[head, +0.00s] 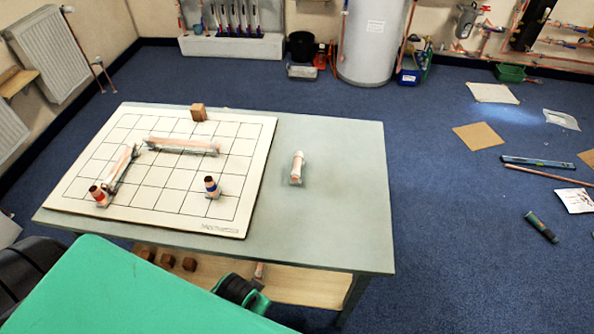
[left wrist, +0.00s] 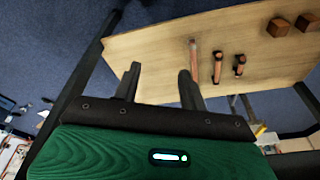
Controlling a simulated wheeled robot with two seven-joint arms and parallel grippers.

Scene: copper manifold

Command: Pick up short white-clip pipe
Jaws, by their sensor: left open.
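A short copper pipe (head: 297,166) with pale ends lies alone on the bare right part of the table (head: 340,200), pointing away from me. It looks like the short white-clip pipe, but its clip is too small to make out. My left gripper (left wrist: 159,70) shows in the left wrist view with its two dark fingers apart and nothing between them. It faces the wooden lower shelf (left wrist: 150,50), where a copper pipe (left wrist: 194,58) and two short copper pieces (left wrist: 217,66) lie beyond the fingers. My right gripper is not in view.
A white grid board (head: 165,190) covers the table's left part. It holds a long pipe (head: 182,146), another pipe (head: 120,168), a red-banded fitting (head: 98,196), a blue-banded fitting (head: 211,187) and a wooden block (head: 198,112). The table around the short pipe is clear.

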